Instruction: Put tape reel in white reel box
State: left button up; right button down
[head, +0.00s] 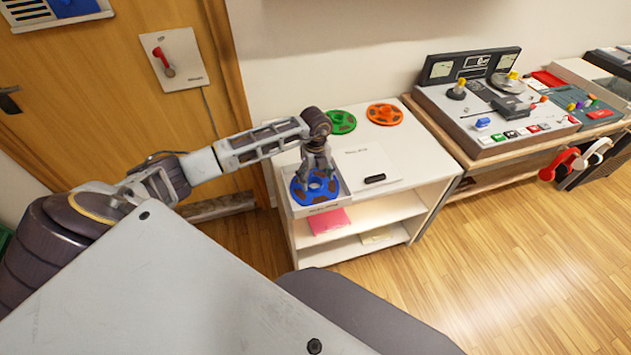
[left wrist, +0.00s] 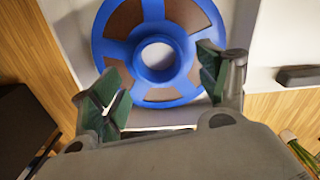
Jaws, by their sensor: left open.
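A blue tape reel (head: 315,189) lies flat in the white reel box (head: 323,208) at the front left corner of the white shelf unit's top. My left gripper (head: 318,173) points down just over the reel, open, with nothing between its fingers. In the left wrist view the blue reel (left wrist: 158,74) fills the upper middle, and the fingers of my left gripper (left wrist: 158,82) are spread at either side of its near part. I cannot tell whether they touch it. A green reel (head: 341,122) and an orange reel (head: 385,114) lie at the back of the top. My right gripper is out of view.
A white sheet or lid (head: 360,158) with a black item (head: 375,178) lies right of the box. The shelf unit (head: 425,168) has a pink item (head: 329,221) below. A tape machine (head: 500,110) stands on a bench at right. The wooden floor (head: 510,245) in front is clear.

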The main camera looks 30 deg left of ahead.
pick_arm(q)
notch_tip(320, 180, up, 10)
jog(key=shift+f, duration=0.25)
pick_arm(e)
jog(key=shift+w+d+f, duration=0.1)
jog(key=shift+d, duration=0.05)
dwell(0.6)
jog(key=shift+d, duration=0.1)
